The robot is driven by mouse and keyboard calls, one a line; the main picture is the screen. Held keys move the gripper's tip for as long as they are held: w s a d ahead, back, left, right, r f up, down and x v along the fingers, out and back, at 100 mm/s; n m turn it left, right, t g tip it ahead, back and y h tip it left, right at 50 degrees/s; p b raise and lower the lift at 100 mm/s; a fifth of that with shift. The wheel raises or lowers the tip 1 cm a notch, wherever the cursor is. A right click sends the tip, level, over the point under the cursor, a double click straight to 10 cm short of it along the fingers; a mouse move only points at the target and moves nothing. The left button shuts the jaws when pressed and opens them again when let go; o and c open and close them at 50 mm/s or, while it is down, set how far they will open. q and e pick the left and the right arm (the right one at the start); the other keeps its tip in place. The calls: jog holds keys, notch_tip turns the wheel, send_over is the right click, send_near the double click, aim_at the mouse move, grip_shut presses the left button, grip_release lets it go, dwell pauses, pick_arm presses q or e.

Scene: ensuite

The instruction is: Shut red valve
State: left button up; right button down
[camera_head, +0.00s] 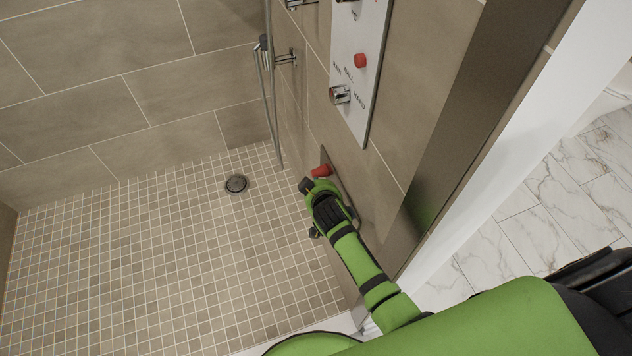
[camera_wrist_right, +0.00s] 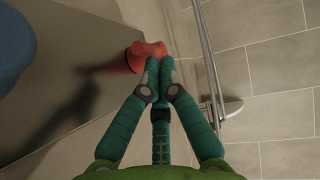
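The red valve (camera_head: 321,171) sticks out from a plate low on the shower wall in the head view. It also shows in the right wrist view (camera_wrist_right: 143,55), just beyond and left of my fingertips. My right gripper (camera_head: 306,186) is beside the valve, on its near side. In the right wrist view its fingers (camera_wrist_right: 160,72) are drawn together with the tips nearly meeting. I see nothing held between them. I cannot tell whether the fingertips touch the valve. My left gripper is in neither view.
A metal control panel (camera_head: 357,65) with a red button (camera_head: 360,60) and a lever is on the wall above. A shower hose (camera_head: 271,100) hangs behind. A drain (camera_head: 236,184) lies in the open tiled floor. A blue rounded thing (camera_wrist_right: 12,45) shows in the wrist view.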

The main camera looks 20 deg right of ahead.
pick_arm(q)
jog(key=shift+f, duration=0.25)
pick_arm(e)
jog(key=shift+s+f, duration=0.2)
jog(key=shift+f, duration=0.2)
pick_arm(q)
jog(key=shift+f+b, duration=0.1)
jog(key=shift+b, duration=0.2)
pick_arm(e)
jog(key=shift+s+f, duration=0.2)
jog(key=shift+f, duration=0.7)
